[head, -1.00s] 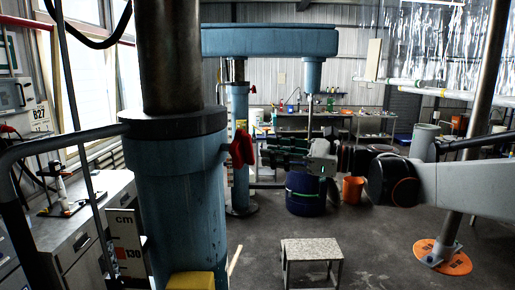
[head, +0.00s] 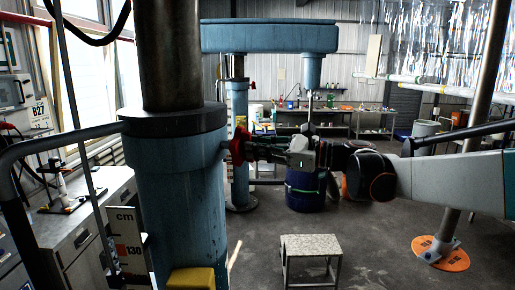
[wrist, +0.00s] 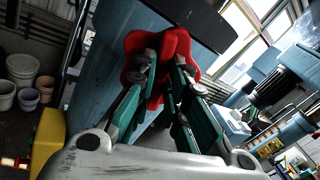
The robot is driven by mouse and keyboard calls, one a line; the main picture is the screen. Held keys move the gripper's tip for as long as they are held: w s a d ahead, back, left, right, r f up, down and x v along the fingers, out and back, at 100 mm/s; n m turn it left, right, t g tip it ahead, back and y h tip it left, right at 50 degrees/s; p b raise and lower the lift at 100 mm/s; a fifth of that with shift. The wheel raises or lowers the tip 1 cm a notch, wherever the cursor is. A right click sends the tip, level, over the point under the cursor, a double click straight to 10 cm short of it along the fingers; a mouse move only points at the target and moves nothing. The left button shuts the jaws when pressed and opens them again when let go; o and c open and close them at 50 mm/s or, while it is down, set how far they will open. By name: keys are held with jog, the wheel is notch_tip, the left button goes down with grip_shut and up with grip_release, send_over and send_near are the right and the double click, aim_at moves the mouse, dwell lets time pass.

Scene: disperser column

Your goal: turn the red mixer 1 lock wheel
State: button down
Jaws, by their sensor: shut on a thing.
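The red lock wheel (head: 236,146) sits on the right side of the thick blue column (head: 178,195), just below its dark collar. In the wrist view the wheel (wrist: 173,42) shows its rounded red lobes against the blue column (wrist: 125,30). My gripper (head: 252,148) reaches the wheel from the right in the head view. In the wrist view my gripper (wrist: 163,72) has its green-sided fingers on either side of the wheel's near part, shut on it. The fingers hide part of the wheel.
A yellow block (head: 191,279) is at the column's lower front. A small stool (head: 311,246) stands on the floor to the right. A blue drum (head: 304,190) is behind my gripper. A slanted pole with an orange foot disc (head: 440,253) stands at the right.

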jog(key=shift+n, duration=0.3)
jog(key=shift+f+n+b, duration=0.15)
jog(key=shift+n+b, duration=0.6)
jog(key=shift+n, duration=4.7)
jog(key=shift+f+n+b, duration=0.15)
jog(key=shift+n+b, duration=0.55)
jog(key=shift+n, duration=4.8)
jog(key=shift+f+n+b, duration=0.15)
jog(key=shift+n+b, duration=0.6)
jog(key=shift+n, duration=4.7)
jog(key=c, duration=1.6)
grip_release()
jog(key=shift+w, duration=0.1)
